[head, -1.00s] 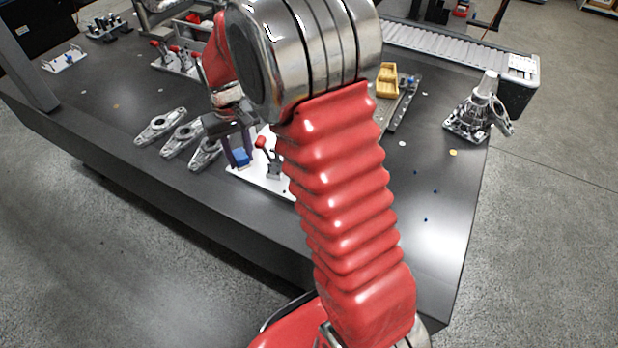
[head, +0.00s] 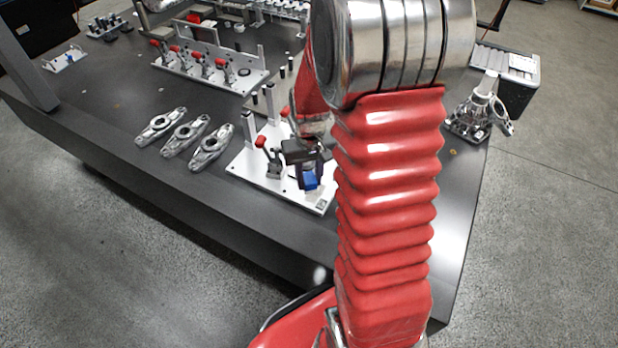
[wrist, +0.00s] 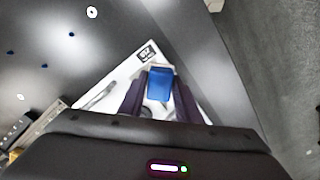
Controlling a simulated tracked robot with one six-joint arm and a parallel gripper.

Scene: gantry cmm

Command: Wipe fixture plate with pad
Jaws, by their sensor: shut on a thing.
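The fixture plate (head: 242,164) is a white plate at the table's front edge, with red-handled clamps and dark-topped posts on it. My gripper (head: 308,176) is over the plate's right end, near its front corner. It is shut on the blue pad (head: 311,181). In the wrist view the pad (wrist: 160,84) sits between the two dark fingers, over the white plate (wrist: 133,66) and close to a printed square mark. I cannot tell whether the pad touches the plate. My arm hides part of the table to the right of the plate.
Several grey metal castings (head: 183,138) lie left of the plate. A longer clamp fixture (head: 208,70) stands behind. A grey machine part (head: 478,112) stands at the right table corner. The table's front strip (head: 120,160) is bare. Red-handled clamps rise close to my gripper.

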